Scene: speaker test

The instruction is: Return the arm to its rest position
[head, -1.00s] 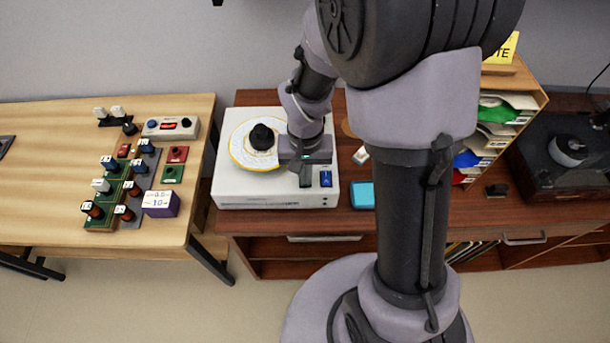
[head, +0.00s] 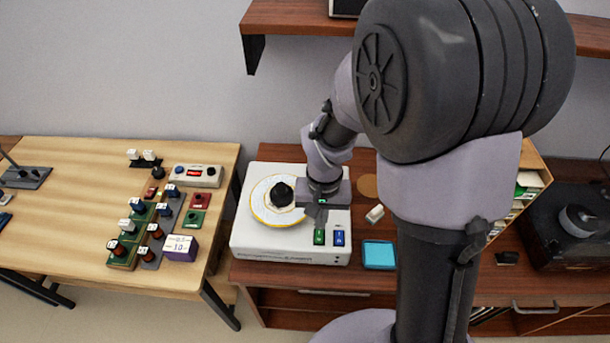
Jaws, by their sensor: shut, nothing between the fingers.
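My arm reaches down from the upper right of the head view. My gripper (head: 321,219) points down and is shut and empty. It is over the right part of a white box-shaped device (head: 262,238), just behind a green switch (head: 319,237) and a blue switch (head: 339,238). I cannot tell whether the fingertips touch the device. A round white plate with a yellow rim (head: 262,213) and a black knob (head: 281,193) sits on the device, left of my gripper.
A light wooden table (head: 60,215) with several small modules stands at left. A blue square tray (head: 379,255) and a small white block (head: 375,213) lie right of the device on the brown cabinet. A wall shelf (head: 290,17) hangs above. My arm hides part of a paper sorter (head: 533,160).

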